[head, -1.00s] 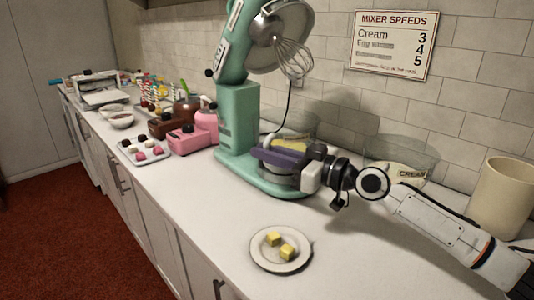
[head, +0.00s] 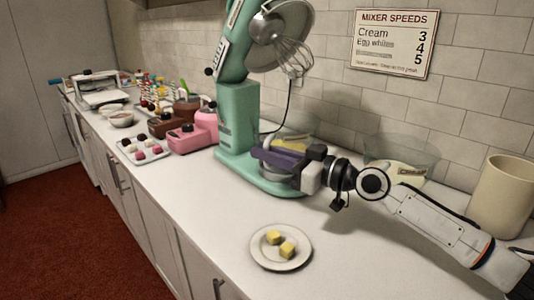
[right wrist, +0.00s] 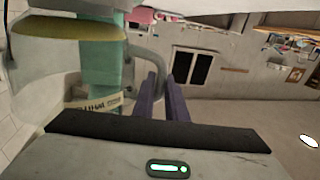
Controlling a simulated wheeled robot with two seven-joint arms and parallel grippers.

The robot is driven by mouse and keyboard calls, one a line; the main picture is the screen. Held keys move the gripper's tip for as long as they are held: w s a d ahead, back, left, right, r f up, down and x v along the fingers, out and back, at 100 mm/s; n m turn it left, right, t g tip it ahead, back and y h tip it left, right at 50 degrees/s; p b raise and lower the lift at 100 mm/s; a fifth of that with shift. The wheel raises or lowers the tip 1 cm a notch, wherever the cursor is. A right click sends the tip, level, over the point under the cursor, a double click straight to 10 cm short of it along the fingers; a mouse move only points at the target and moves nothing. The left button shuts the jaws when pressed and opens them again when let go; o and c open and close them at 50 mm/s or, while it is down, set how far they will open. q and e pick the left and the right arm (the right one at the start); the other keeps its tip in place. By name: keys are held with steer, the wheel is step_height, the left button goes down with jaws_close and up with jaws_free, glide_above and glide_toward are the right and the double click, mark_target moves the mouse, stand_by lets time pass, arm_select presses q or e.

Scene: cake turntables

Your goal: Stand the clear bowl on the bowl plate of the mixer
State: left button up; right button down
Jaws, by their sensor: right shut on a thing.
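The clear bowl (head: 315,136) has yellow contents and stands behind my right gripper, over the base of the green mixer (head: 238,115). My right gripper (head: 270,157), with purple fingers, is shut on the bowl's side. The fingers hide much of the bowl and its underside, so I cannot tell if it touches the round silver bowl plate (head: 274,173). In the right wrist view the bowl's glass (right wrist: 150,62) shows beyond the fingers (right wrist: 162,95), with a pale label. The mixer head is tilted up with its whisk above. My left gripper is not in view.
Another clear bowl labelled cream (head: 414,150) stands at the right by the wall, near a beige canister (head: 500,197). A plate (head: 265,260) with yellow cubes lies at the front. Pink containers (head: 196,135) stand left of the mixer.

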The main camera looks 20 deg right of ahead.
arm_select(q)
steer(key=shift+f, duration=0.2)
